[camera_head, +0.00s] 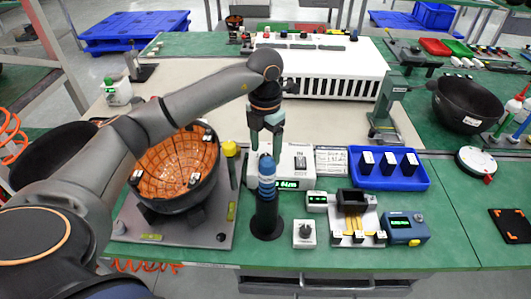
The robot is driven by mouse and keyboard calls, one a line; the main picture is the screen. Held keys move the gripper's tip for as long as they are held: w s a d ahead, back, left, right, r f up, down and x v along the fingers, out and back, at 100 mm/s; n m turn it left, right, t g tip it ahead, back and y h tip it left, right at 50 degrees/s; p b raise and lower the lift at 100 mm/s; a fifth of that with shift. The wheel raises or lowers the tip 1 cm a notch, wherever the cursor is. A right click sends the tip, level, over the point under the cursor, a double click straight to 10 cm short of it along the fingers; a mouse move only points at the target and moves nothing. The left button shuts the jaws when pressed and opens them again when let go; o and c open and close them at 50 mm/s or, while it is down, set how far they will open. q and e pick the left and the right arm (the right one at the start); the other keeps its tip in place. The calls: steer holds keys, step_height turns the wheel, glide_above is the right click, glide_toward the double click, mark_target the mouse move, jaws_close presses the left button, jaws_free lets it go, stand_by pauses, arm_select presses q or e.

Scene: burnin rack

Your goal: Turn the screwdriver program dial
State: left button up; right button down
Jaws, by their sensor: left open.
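My right gripper is not in view.
A blue tray (424,182) with black parts sits right of the controller. A small fixture (356,215) and a blue meter (405,228) stand right of the knob box. An orange-lined bowl (150,172) is at left, partly behind my arm.

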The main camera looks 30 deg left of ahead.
arm_select(q)
steer(key=shift+f, duration=0.9)
steer(key=shift+c, duration=0.3)
jaws_close()
